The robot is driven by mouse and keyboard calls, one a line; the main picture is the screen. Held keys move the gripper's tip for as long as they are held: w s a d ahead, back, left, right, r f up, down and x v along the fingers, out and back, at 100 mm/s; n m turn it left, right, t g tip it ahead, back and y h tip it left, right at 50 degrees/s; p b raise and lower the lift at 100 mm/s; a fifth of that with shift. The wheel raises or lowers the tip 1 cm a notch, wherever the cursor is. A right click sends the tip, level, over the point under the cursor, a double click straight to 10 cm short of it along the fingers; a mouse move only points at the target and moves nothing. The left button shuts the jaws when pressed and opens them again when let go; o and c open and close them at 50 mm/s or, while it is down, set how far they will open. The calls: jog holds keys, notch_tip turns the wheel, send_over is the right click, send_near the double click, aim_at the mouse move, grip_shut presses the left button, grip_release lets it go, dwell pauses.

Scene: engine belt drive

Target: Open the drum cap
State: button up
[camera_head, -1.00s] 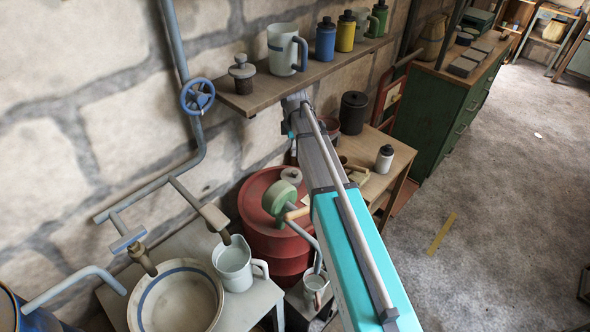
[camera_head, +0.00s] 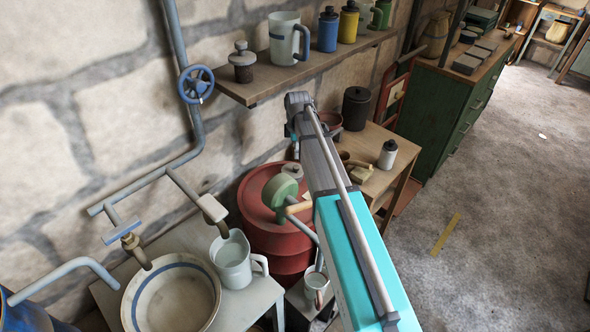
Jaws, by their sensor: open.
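The red drum (camera_head: 257,228) stands below the shelf at the middle, partly covered by my arm. A small grey round piece (camera_head: 291,171), which looks like the drum cap, sits on its top, close to the left side of my arm. I cannot tell whether it is seated or loose. A green round disc (camera_head: 281,193) with a bent grey pipe and a wooden handle stands in front of it, over the drum top. My arm reaches from the lower right up toward the shelf edge. My gripper is hidden behind it, so its distance from the cap does not show.
A wall shelf (camera_head: 262,97) with jars and mugs hangs close above the arm's far end. A pitcher (camera_head: 232,258) and basin (camera_head: 172,300) stand at lower left. The floor at right is open.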

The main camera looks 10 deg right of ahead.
aim_at(296, 167)
jog(key=shift+f+b, duration=3.55)
jog(key=shift+f, duration=0.3)
jog(key=shift+s, duration=0.1)
grip_shut()
